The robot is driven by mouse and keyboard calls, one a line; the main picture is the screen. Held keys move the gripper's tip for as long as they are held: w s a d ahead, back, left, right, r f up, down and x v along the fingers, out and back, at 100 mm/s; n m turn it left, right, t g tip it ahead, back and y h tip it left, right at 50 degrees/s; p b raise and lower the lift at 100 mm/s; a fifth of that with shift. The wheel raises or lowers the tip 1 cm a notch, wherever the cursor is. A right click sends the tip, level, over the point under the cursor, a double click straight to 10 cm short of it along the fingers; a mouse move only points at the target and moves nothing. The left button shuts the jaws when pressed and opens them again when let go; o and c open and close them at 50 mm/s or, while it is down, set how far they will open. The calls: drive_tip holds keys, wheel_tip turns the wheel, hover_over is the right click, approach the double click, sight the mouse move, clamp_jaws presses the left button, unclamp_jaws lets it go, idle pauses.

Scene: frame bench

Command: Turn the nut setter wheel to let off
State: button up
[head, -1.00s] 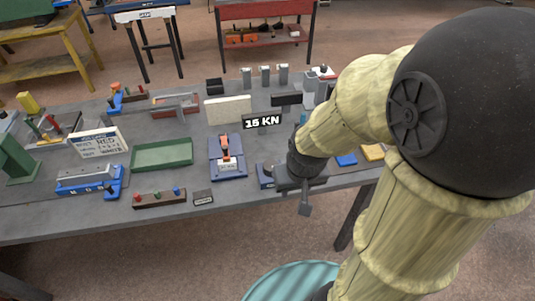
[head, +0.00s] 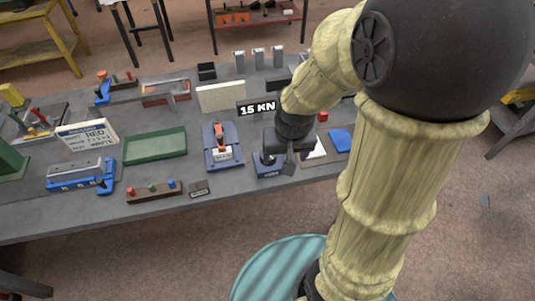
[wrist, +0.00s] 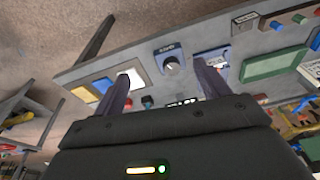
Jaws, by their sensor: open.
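A small blue box with a dark round knob (wrist: 171,66) on its top stands near the bench's front edge. It looks like the nut setter, but its lettering is too small to read. In the head view this blue box (head: 267,170) is partly covered by my gripper (head: 288,162). In the wrist view my gripper (wrist: 165,90) is open and empty, with the knob beyond and between the two fingers, apart from both. A black sign (head: 257,108) reading "15 KN" stands behind the box.
A blue plate with a red-handled device (head: 222,147) stands just left of the box. A green tray (head: 155,146) and a strip with coloured buttons (head: 153,192) lie farther left. A white sheet (wrist: 131,78) and a blue pad (head: 340,140) lie right of the box.

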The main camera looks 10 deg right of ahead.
drive_tip(key=w+f+m+g, duration=0.1)
drive_tip(key=w+m, duration=0.3)
drive_tip(key=w, duration=0.5)
drive_tip(key=w+f+m+g+p, duration=0.1)
drive_tip(key=w+f+m, duration=0.3)
drive_tip(key=w, duration=0.4)
drive_tip(key=shift+w+f+m, duration=0.15)
drive_tip(key=shift+w+m, duration=0.25)
drive_tip(key=shift+w, duration=0.1)
wheel_tip(320, 180, down, 18)
drive_tip(key=p, duration=0.5)
drive_tip(key=shift+r, duration=0.25)
drive_tip(key=c, duration=1)
